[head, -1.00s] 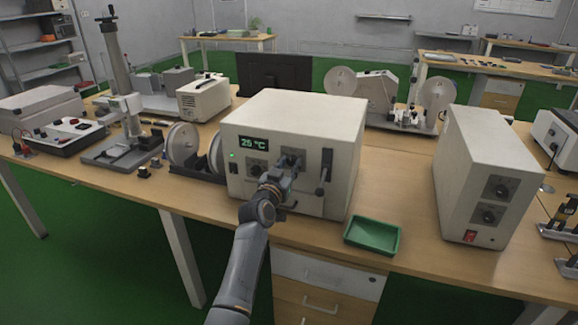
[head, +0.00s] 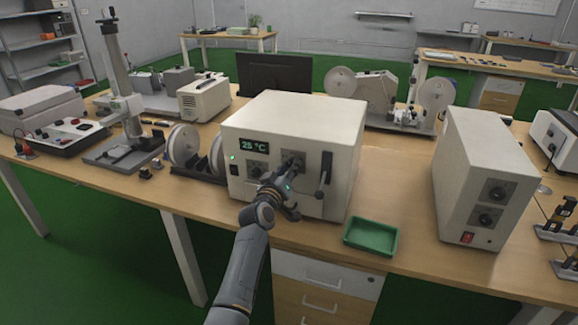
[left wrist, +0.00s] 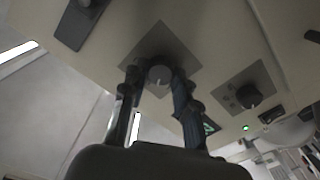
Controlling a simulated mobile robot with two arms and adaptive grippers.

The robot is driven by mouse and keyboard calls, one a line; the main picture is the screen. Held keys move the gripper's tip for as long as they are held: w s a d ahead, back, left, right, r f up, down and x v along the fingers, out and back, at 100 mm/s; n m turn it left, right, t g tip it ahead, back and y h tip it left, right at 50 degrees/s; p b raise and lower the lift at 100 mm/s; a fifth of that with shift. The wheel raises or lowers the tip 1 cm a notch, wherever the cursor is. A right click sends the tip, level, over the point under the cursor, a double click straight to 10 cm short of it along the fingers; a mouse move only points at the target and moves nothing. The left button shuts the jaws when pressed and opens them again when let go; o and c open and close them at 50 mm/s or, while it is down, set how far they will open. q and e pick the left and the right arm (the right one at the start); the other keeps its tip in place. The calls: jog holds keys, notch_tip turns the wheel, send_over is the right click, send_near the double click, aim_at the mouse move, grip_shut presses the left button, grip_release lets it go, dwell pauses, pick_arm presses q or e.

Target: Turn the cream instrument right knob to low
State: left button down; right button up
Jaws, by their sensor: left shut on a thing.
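The cream instrument (head: 300,125) stands on the wooden bench with a green 25 °C display (head: 253,146). Its right knob (left wrist: 159,76) is round and dark, on a grey square plate. My left gripper (left wrist: 157,78) has one finger on each side of that knob and is shut on it. In the head view, my left gripper (head: 291,168) reaches the instrument's front from below and partly covers the right knob and its markings. The left knob (head: 257,171) is free, and it also shows in the left wrist view (left wrist: 249,96). My right gripper is not in view.
A dark lever handle (head: 325,172) stands just right of the right knob. A green tray (head: 371,237) lies at the bench's front edge. A second cream box (head: 487,165) with two knobs stands further right.

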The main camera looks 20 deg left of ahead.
pick_arm(q)
jog(key=n+p, duration=0.1)
jog(key=n, duration=0.4)
jog(key=shift+n, duration=0.3)
dwell(0.4)
jog(key=c, duration=1)
grip_release()
jog(key=s, duration=0.7)
jog(key=shift+s+a, duration=0.15)
jog(key=shift+s, duration=0.15)
